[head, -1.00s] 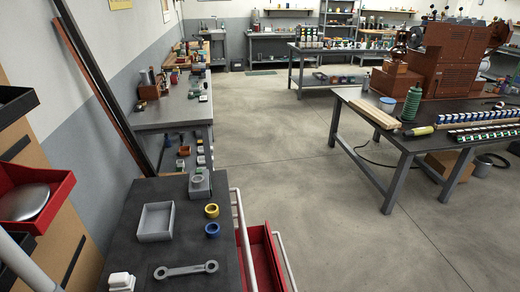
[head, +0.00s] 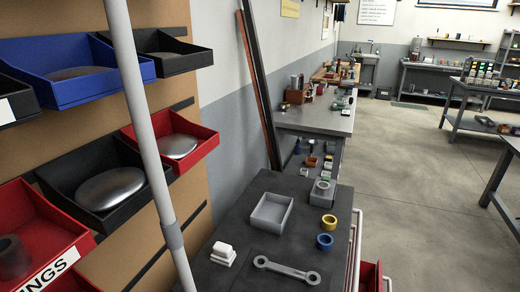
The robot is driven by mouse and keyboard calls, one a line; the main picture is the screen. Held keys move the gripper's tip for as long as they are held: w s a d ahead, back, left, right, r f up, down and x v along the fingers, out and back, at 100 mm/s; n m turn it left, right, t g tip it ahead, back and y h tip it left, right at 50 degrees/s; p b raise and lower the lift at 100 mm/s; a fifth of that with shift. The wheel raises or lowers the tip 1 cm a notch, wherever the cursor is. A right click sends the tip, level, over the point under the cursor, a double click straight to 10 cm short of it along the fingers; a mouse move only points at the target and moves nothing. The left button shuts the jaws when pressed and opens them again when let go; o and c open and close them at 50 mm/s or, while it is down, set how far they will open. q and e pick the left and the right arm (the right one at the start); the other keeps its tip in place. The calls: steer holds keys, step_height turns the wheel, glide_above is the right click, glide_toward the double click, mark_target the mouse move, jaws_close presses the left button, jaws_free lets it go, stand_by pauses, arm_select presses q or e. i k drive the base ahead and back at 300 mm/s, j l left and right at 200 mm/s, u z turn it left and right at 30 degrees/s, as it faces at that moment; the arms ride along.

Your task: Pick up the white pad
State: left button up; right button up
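A small white block-shaped object (head: 223,253), which may be the white pad, sits on the dark cart top (head: 262,222) near its left front edge in the head view. It has a stepped shape, narrower at the top. It stands left of the grey wrench-like link and below the grey tray. Nothing touches it. Neither of my grippers shows in this view.
On the cart top are a grey open tray (head: 272,212), a grey link with two ringed ends (head: 287,269), a yellow ring (head: 329,222), a blue ring (head: 325,241) and a grey block (head: 322,193). A pale pole (head: 147,120) and wall bins (head: 75,70) stand at left.

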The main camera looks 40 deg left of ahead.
mark_target(223, 255)
steer(key=u, duration=1.7)
steer(key=k+l+u, duration=0.2)
steer(key=u, duration=0.2)
steer(key=k+l+u, duration=0.1)
steer(key=k+u, duration=0.15)
steer(key=u, duration=0.15)
steer(key=k+u, duration=0.25)
steer(key=u, duration=0.2)
